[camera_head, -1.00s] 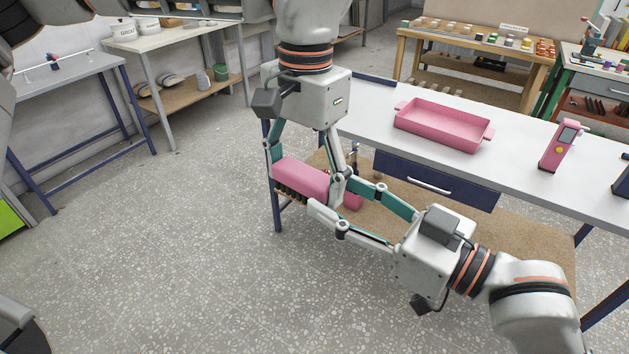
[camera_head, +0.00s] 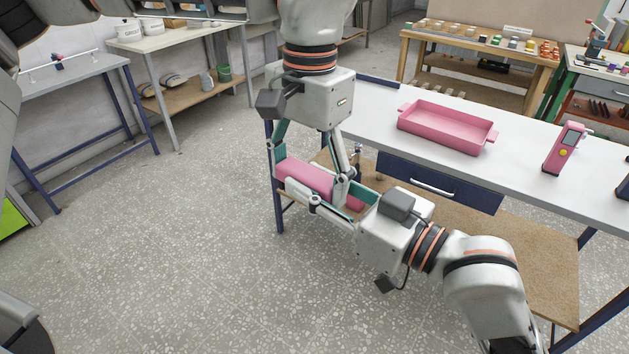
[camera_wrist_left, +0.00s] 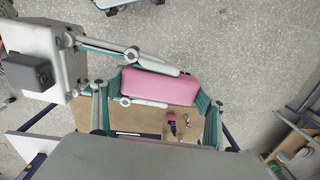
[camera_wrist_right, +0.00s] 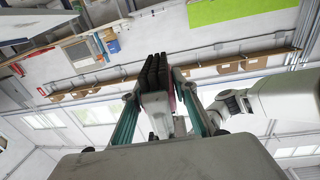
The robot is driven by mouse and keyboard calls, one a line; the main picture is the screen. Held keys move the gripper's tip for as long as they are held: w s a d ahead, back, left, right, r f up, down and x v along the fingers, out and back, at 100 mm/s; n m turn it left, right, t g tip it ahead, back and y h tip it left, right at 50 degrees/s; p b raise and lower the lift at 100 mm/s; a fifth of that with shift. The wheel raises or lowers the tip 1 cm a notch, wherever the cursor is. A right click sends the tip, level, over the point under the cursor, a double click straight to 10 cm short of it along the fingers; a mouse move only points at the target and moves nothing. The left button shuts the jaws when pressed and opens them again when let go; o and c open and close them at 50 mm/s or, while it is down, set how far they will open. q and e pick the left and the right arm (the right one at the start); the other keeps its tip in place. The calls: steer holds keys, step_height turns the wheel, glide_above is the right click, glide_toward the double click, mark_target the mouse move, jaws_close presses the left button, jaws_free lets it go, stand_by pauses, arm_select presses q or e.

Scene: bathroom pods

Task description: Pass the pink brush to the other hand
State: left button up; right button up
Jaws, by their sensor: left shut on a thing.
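The pink brush (camera_head: 300,178) has a pink block back and dark bristles. It is held in the air in front of the bench. My left gripper (camera_head: 309,172), from above, is shut on it, with one finger at each end. My right gripper (camera_head: 328,196) comes from the lower right, its fingers apart on either side of the brush. In the left wrist view the brush (camera_wrist_left: 160,86) lies between my left fingers, a right finger along its edge. In the right wrist view the bristles (camera_wrist_right: 154,78) stand between my right fingers. Whether these touch the brush is unclear.
A white bench (camera_head: 370,118) with a pink tray (camera_head: 445,132) and a pink handheld device (camera_head: 564,150) stands behind the grippers. Its blue drawer (camera_head: 440,187) and brown lower shelf (camera_head: 530,250) are close to my right arm. The floor at left is clear.

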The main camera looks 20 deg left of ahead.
arm_select(q)
steer(key=o, duration=1.2)
steer(key=shift+s, duration=0.1)
